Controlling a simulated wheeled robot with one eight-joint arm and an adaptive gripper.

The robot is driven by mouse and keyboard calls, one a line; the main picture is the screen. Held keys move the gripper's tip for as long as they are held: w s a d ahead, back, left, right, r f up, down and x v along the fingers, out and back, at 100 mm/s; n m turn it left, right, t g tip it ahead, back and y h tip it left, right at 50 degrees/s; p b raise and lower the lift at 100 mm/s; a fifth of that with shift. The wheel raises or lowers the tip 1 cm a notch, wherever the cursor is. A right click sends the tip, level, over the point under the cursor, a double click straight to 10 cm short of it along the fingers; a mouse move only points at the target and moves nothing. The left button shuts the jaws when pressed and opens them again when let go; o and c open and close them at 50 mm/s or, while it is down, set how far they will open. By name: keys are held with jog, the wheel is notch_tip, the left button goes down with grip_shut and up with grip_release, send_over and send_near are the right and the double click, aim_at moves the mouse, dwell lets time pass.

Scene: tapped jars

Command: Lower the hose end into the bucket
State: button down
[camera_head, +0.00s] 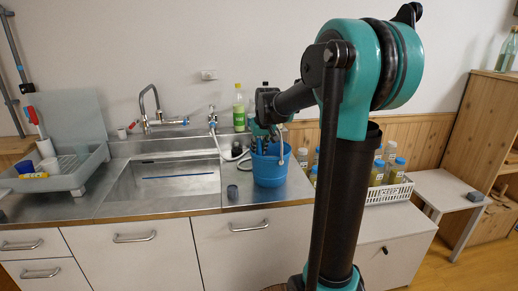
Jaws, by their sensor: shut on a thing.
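The blue bucket (269,170) stands upright on the steel counter, right of the sink. My gripper (266,147) points down at the bucket's mouth, its dark fingers at about rim height. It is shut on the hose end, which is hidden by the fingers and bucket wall. A pale hose (216,140) runs down from the small wall tap (212,116) and curves towards the bucket. A thin grey strip hangs at the bucket's right side; I cannot tell whether it is hose or handle.
The sink (165,182) and a dish rack (60,172) lie left. A white crate (390,192) with several jars is on the right.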

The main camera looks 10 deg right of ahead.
jog(key=shift+s+a+f, duration=0.15)
jog(key=shift+s+f, duration=0.1)
jog(key=shift+f, duration=0.35)
jog(key=c, duration=1.3)
grip_release()
jog(key=shift+w+f, duration=0.1)
jog(key=shift+o, duration=0.4)
jog(key=shift+w+f, duration=0.1)
jog(key=shift+w, duration=0.05)
